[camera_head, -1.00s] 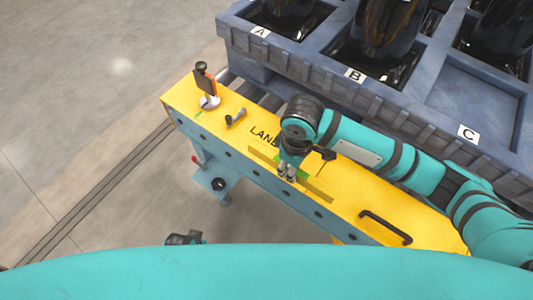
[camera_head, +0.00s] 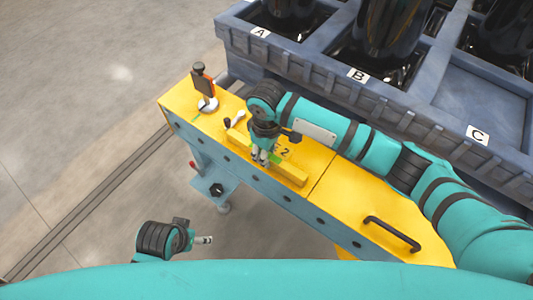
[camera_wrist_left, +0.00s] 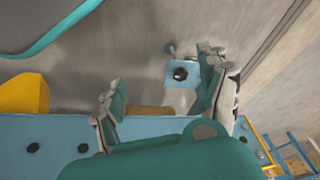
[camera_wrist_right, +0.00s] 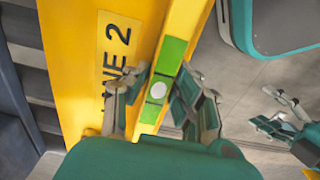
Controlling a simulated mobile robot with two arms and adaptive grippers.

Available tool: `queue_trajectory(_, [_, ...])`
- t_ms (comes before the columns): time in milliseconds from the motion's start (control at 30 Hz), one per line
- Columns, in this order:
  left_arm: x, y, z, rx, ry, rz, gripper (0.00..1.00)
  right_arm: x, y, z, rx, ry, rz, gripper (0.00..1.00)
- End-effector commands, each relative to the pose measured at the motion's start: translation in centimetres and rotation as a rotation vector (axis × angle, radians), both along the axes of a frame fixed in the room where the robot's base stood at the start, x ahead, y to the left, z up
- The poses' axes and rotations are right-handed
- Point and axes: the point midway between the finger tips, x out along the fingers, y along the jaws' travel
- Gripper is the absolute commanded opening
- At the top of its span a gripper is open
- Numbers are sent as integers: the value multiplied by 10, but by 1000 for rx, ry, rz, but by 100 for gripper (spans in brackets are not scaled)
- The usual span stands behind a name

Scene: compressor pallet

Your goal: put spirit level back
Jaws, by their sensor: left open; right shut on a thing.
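The spirit level is a long yellow bar (camera_head: 291,173) with green vial sections. It lies along the front edge of the yellow bench top, over part of the LANE 2 lettering; I cannot tell whether it touches the surface. My right gripper (camera_head: 264,161) is shut on its middle from above. In the right wrist view, the level (camera_wrist_right: 180,35) runs between the fingers of my right gripper (camera_wrist_right: 155,92), its green parts and a white round spot showing. My left gripper (camera_head: 206,240) is open and empty, low in front of the bench; its spread fingers (camera_wrist_left: 165,92) show in the left wrist view.
A stand with an orange and black block (camera_head: 204,88) and a small white-and-dark item (camera_head: 235,120) are at the bench's left end. A black handle (camera_head: 392,234) is at the right. A blue pallet (camera_head: 340,82) marked A, B, C stands behind.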

Motion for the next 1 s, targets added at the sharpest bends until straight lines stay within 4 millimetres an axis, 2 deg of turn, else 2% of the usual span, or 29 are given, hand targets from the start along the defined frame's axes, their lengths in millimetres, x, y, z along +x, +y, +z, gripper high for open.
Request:
queue_trajectory(200, [0, 0, -1, 0, 2, 0, 77, 0, 0, -1, 0, 0, 0, 0])
queue_trajectory(233, [0, 0, -3, 1, 3, 0, 77, 0, 0, -1, -1, 1, 0, 25])
queue_trajectory(400, [0, 0, -2, 0, 1, 0, 77, 0, 0, -1, 0, 0, 0, 47])
queue_trajectory(767, [1, 0, 1, 0, -1, 0, 77, 0, 0, 4, 1, -1, 0, 47])
queue_trajectory(867, [-1, 0, -14, 1, 12, -2, 77, 0, 0, 17, 1, -1, 1, 47])
queue_trajectory(1000, [-3, -1, -40, 2, 27, -4, 77, 0, 1, 46, 2, -2, 0, 47])
